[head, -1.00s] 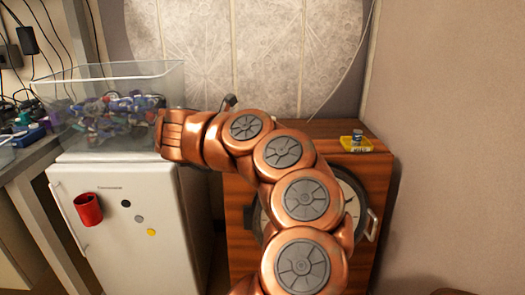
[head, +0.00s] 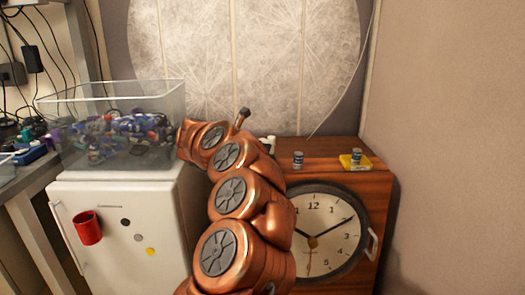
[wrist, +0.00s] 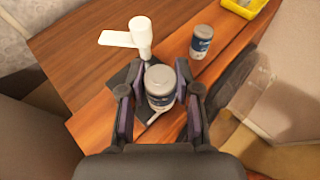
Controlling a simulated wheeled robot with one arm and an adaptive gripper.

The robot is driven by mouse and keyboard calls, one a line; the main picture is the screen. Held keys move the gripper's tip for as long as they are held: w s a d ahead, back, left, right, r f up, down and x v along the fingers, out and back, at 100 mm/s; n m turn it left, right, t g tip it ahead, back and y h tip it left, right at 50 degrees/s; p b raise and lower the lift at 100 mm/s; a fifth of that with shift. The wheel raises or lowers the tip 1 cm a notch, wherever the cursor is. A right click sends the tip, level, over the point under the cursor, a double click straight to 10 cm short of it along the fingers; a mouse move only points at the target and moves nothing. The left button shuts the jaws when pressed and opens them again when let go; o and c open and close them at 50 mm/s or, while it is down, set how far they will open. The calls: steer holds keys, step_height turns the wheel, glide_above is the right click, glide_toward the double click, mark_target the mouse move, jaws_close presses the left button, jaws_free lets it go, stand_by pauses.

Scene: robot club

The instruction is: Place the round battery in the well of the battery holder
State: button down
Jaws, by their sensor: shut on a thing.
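My gripper (wrist: 157,98) is shut on a round battery (wrist: 159,80), a short cylinder with a grey top and a blue and white label. It is upright between the fingers, above or on a dark flat piece; I cannot tell whether it touches. The yellow battery holder (head: 346,164) is at the right of the wooden cabinet top, with a similar cylinder (head: 356,154) in or on it. Its corner shows in the wrist view (wrist: 250,10). Another similar cylinder (wrist: 202,41) stands alone on the wood and shows in the head view (head: 298,158). My arm hides the gripper in the head view.
A white T-shaped object (wrist: 138,38) stands beside the held battery. The dark flat piece (wrist: 118,78) lies under the gripper. A clock (head: 320,225) fills the cabinet front. A glass tank (head: 120,125) sits on the white fridge (head: 125,230) at left. A wall borders the right.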

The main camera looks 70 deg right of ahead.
mark_target(269, 142)
steer(key=shift+w+d+f+p, duration=0.15)
steer(key=shift+w+d, duration=0.1)
steer(key=shift+d, duration=0.75)
steer(key=shift+w+d+f+p, duration=0.1)
steer(key=shift+w+d+p, duration=0.1)
steer(key=shift+d, duration=0.8)
steer(key=shift+d, duration=0.15)
steer(key=shift+d+f, duration=0.1)
steer(key=shift+f, duration=1.95)
steer(key=c, duration=0.9)
jaws_free()
steer(key=shift+o, duration=0.4)
steer(key=shift+r, duration=0.2)
steer(key=shift+w+a+r, duration=0.25)
steer(key=shift+a, duration=0.2)
steer(key=b+v, duration=0.1)
steer(key=v, duration=1)
